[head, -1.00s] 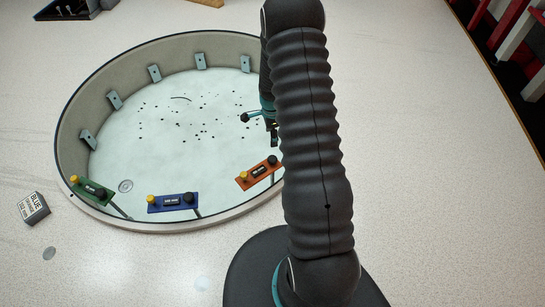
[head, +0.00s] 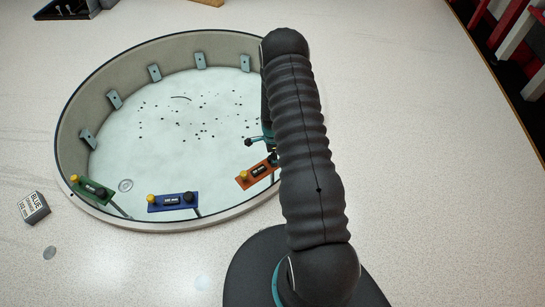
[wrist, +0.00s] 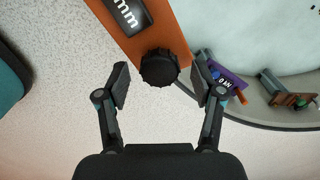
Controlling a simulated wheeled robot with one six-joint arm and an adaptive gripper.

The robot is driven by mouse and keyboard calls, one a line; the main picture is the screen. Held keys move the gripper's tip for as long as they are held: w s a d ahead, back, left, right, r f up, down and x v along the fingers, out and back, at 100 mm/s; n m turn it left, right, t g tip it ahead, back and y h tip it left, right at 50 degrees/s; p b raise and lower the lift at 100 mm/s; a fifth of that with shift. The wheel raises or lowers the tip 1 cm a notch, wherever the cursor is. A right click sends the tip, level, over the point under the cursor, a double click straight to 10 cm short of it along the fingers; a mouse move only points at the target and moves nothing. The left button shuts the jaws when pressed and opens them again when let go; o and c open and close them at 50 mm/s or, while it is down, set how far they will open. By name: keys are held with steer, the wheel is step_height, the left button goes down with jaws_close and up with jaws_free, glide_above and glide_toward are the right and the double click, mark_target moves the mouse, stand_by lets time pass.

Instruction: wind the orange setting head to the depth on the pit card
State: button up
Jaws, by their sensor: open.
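The orange setting head (head: 257,171) sits on the near right rim of the round pit, with a yellow knob at its left end. In the wrist view its orange plate (wrist: 182,30) carries a black display (wrist: 128,14), of which only "mm" is readable, and a black ribbed knob (wrist: 159,68). My gripper (wrist: 159,86) is open, its fingers on either side of the black knob and apart from it. In the head view my arm hides most of the gripper. The card (head: 34,207) left of the pit reads "BLUE", "ORANGE" and what looks like "102 mm".
The round pit (head: 62,150) has a pale floor with scattered dark specks and several grey brackets on its wall. A blue head (head: 172,203) and a green head (head: 92,188) sit on the near rim. A dark tray (head: 75,10) lies at the back left.

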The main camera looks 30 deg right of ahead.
steer(key=shift+f, duration=0.4)
steer(key=c, duration=1.1)
steer(key=shift+c, duration=0.2)
